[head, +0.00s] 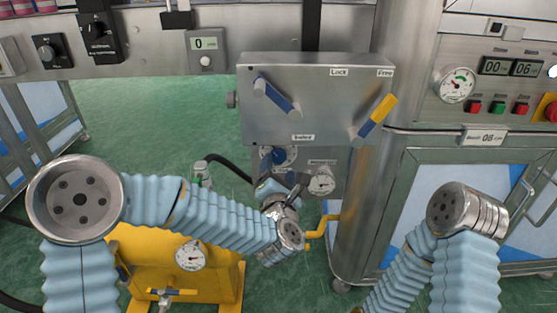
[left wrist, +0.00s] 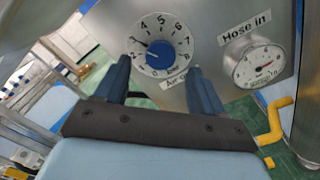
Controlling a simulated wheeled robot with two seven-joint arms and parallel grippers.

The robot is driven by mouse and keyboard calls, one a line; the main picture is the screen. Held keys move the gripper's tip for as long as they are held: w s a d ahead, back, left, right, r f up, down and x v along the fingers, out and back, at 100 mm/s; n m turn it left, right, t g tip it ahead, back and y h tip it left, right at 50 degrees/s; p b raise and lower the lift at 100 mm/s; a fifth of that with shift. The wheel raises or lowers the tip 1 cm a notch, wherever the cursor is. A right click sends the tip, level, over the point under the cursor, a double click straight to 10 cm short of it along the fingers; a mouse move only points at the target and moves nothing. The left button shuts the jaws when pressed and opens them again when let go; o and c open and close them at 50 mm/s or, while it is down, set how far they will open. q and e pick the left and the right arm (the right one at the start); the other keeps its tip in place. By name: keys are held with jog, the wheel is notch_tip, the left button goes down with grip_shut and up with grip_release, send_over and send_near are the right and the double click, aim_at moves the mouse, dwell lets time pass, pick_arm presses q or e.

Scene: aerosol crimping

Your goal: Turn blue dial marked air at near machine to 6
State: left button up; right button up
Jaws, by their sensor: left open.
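The blue dial (left wrist: 160,53) sits on a round white numbered scale (left wrist: 181,45) on a grey panel, with a partly hidden label starting "Air" just below. Its pale pointer line seems to face the left part of the scale; I cannot read the exact value. In the head view the blue dial (head: 280,156) is under the steel control box, partly covered. My left gripper (left wrist: 159,63) is open, its two dark blue fingers on either side of the dial's lower part. I cannot tell whether they touch it. In the head view my left gripper (head: 271,187) is just below the dial. My right gripper is out of view.
A "Hose in" gauge (left wrist: 258,64) is right of the dial; it also shows in the head view (head: 321,181). Above is the steel box (head: 315,105) with two levers. A yellow pipe (head: 322,227) and black hose (head: 230,168) are close to my left gripper.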

aim_at(279, 158)
pick_arm(q)
jog(key=shift+w, duration=2.25)
jog(key=c, duration=1.1)
jog(key=shift+o, duration=0.2)
jog(key=shift+f, duration=0.1)
